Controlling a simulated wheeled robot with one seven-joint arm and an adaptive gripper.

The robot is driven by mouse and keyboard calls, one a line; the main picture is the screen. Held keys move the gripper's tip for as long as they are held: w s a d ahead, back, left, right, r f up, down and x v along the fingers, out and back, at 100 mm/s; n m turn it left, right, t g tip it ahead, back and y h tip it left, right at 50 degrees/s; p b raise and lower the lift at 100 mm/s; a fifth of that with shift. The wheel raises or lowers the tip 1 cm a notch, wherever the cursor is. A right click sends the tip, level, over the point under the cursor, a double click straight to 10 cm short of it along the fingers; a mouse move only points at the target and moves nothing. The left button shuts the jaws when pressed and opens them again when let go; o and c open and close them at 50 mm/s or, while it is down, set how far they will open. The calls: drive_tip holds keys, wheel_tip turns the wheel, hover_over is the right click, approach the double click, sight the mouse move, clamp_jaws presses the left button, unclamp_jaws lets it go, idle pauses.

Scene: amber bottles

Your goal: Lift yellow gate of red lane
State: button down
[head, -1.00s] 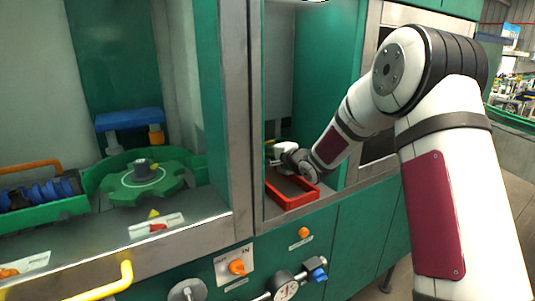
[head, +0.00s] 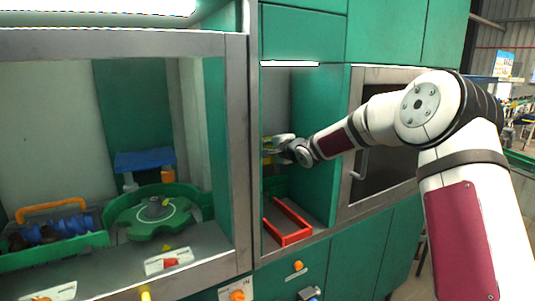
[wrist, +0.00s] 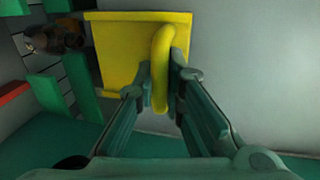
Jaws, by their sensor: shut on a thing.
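The yellow gate (wrist: 120,45) is a flat plate with a curved yellow handle (wrist: 162,65), seen in the wrist view. My gripper (wrist: 160,88) is shut on the handle, one finger on each side. In the head view, my gripper (head: 272,150) is inside the narrow bay, well above the red lane (head: 288,236), whose red walls stand at the bay's front. Only a little yellow shows beside my gripper there. The gate's lower edge and its guides are hidden in the head view.
Dark brown objects, perhaps bottles (wrist: 55,38), lie beside the gate at left in the wrist view. A steel post (head: 242,130) separates the bay from the left one, with a green star wheel (head: 150,220). The green wall (head: 318,140) bounds the right side.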

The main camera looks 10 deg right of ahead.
drive_tip(key=shift+r, duration=0.4)
drive_tip(key=c, duration=1.7)
unclamp_jaws()
drive_tip(key=shift+d, duration=0.1)
drive_tip(key=shift+o, duration=0.2)
drive_tip(key=shift+f, duration=0.1)
drive_tip(key=shift+s, duration=0.15)
drive_tip(key=v, duration=1.1)
drive_tip(key=shift+s, duration=0.35)
drive_tip(key=shift+d, duration=0.1)
